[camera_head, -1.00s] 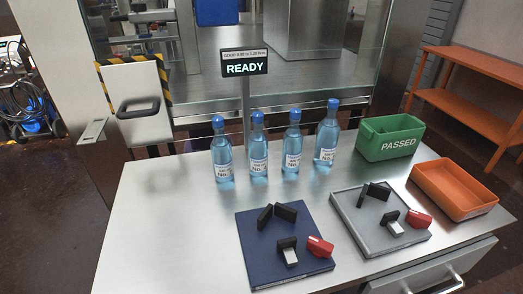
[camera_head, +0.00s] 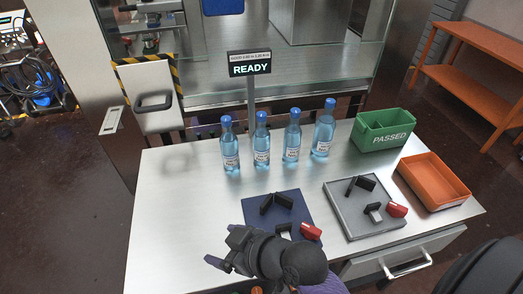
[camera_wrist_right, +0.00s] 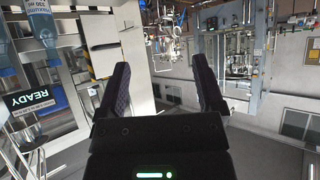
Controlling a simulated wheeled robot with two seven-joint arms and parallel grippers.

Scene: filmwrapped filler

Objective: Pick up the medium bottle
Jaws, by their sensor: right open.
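Several blue bottles with blue caps and white labels stand upright in a row along the back of the steel table: the leftmost bottle (camera_head: 230,147), a second bottle (camera_head: 261,141), a third bottle (camera_head: 292,138) and the rightmost bottle (camera_head: 323,132). The labels are too small to read, so I cannot tell which is the medium one. My right gripper (camera_head: 222,246) is in front of the bottles, over the table's front part. In the right wrist view it is open (camera_wrist_right: 160,78) with nothing between its fingers. Part of a bottle (camera_wrist_right: 42,28) shows there at top left. My left gripper is not in view.
A READY sign (camera_head: 250,66) stands behind the bottles. A blue mat (camera_head: 253,210) and a grey tray (camera_head: 356,222) hold black and red pieces. A green PASSED box (camera_head: 381,139) and an orange tray (camera_head: 407,170) are at right. The table's left part (camera_head: 180,210) is clear.

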